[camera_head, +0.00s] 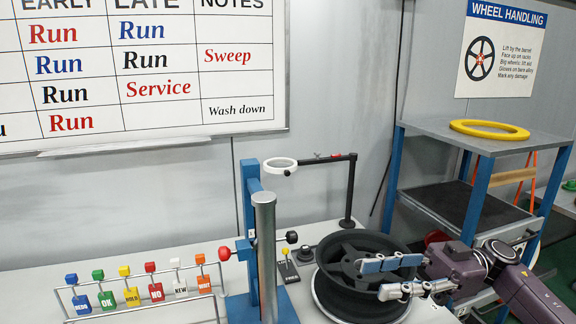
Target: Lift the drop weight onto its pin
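No part is marked as the drop weight or its pin, and I cannot tell for sure which they are. A blue post (250,200) stands at the bench middle with a thick grey cylinder (265,250) upright in front of it. A red ball knob (224,253) sticks out to its left and a black knob (291,237) to its right. My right gripper (371,279) comes in from the right, its two fingers apart with nothing seen between them. It shows in front of the black wheel (322,290), right of the post; contact cannot be told. My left gripper is out of view.
A rail of coloured tags (155,291) runs along the bench at left. A magnifier ring (281,163) hangs on a black stand (349,195). A small black lever box (289,271) sits by the wheel. A blue-legged rack (470,132) carries a yellow ring (489,129).

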